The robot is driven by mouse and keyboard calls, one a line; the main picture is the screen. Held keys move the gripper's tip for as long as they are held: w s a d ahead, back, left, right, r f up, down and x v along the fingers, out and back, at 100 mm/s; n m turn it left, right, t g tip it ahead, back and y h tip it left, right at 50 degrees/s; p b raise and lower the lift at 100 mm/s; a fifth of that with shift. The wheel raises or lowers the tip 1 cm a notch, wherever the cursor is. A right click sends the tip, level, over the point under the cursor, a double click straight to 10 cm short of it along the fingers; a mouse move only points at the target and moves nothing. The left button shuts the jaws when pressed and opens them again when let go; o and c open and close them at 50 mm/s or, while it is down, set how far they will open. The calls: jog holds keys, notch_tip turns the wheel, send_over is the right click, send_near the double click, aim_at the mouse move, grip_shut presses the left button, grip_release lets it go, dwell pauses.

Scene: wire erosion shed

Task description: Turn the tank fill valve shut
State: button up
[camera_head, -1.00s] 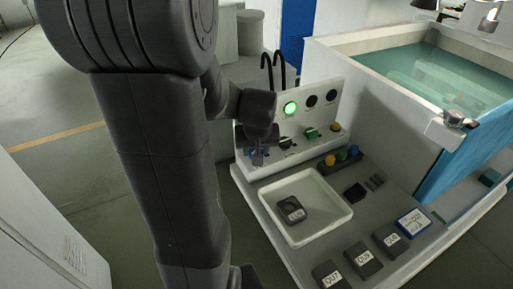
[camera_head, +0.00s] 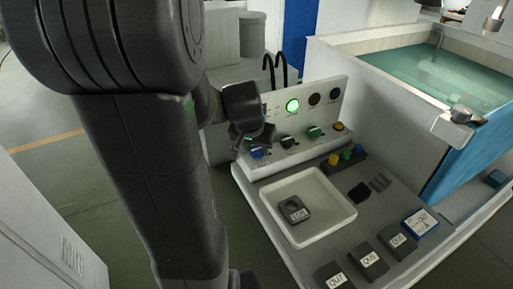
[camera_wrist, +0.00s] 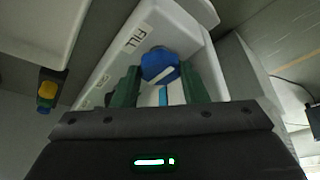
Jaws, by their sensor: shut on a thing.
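The fill valve is a blue knob (camera_wrist: 160,66) with a white line across its face, beside the FILL label (camera_wrist: 131,40) in the wrist view. My gripper (camera_wrist: 159,86) has its two green fingers on either side of the knob and is shut on it. In the head view the blue knob (camera_head: 257,153) is at the left end of the white control panel (camera_head: 330,92), partly hidden by my gripper (camera_head: 249,143). Whether water flows cannot be told.
A green lamp (camera_head: 292,105) is lit. A white tray (camera_head: 335,222) holds a dark block (camera_head: 293,209). The water-filled tank (camera_head: 411,69) stands at right.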

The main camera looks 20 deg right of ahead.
jog(key=o, duration=1)
jog(key=shift+c, duration=0.2)
jog(key=shift+r+n+p, duration=0.15)
jog(key=shift+n+p, duration=0.15)
jog(key=shift+p, duration=0.15)
